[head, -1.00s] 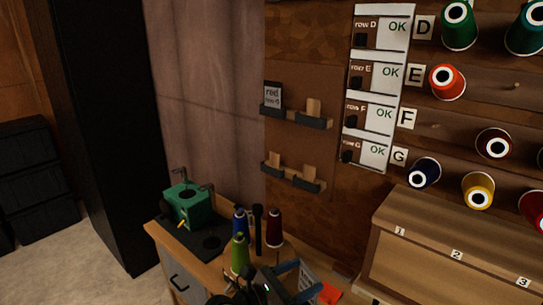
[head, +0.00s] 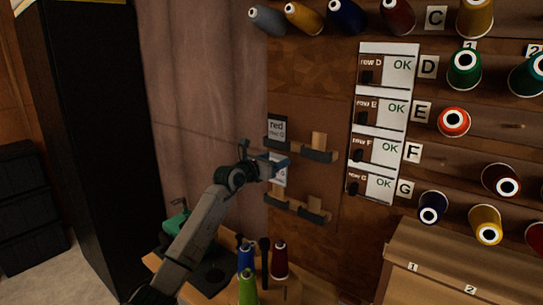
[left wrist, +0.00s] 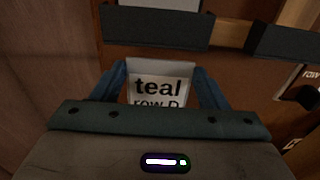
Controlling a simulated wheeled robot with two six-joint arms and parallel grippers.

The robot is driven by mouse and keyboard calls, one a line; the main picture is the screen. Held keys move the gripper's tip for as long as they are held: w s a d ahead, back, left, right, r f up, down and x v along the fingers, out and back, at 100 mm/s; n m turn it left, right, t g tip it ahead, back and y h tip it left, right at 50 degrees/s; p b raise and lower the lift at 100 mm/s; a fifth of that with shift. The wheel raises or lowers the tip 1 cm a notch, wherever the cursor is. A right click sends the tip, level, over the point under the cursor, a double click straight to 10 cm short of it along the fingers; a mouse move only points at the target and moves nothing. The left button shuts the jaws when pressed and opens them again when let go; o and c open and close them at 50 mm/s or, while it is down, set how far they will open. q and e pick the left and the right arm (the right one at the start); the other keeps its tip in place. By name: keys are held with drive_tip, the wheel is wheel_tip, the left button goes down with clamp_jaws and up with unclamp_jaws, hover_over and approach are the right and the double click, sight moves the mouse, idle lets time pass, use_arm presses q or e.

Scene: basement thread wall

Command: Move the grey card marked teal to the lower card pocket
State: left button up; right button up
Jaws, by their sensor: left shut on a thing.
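The grey card marked "teal row D" (left wrist: 160,88) is between the blue fingers of my left gripper (head: 277,165), which is shut on it. The card (head: 281,177) shows partly in the head view, below the fingers. The gripper holds it in front of the wall board, under the upper pockets and above the lower ones. The lower left pocket (head: 276,200) is a dark tray and looks empty of cards. Another lower pocket (head: 314,215) sits to its right. My right gripper is out of view.
A card marked red (head: 277,127) stands in the upper left pocket (head: 277,143); the upper right pocket (head: 318,155) holds no card. Row cards marked OK (head: 400,70) and thread spools (head: 453,121) are on the right. Loose spools (head: 280,260) stand on the bench below.

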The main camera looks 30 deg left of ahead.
sight(272, 181)
use_arm(q)
drive_tip(key=shift+w+a+r, duration=0.1)
drive_tip(key=shift+a+r, duration=0.2)
drive_tip(key=shift+r, duration=0.1)
drive_tip(key=shift+f+b, duration=0.55)
drive_tip(key=shift+f, duration=0.15)
wheel_tip(272, 181, down, 7)
drive_tip(key=b, duration=0.4)
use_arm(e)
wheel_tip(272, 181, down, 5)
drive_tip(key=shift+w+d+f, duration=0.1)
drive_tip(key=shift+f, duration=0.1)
use_arm(q)
drive_tip(key=shift+w+r, duration=0.1)
drive_tip(key=shift+r, duration=0.05)
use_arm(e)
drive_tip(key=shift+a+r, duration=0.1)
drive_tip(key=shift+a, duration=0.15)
use_arm(q)
drive_tip(key=shift+f, duration=0.25)
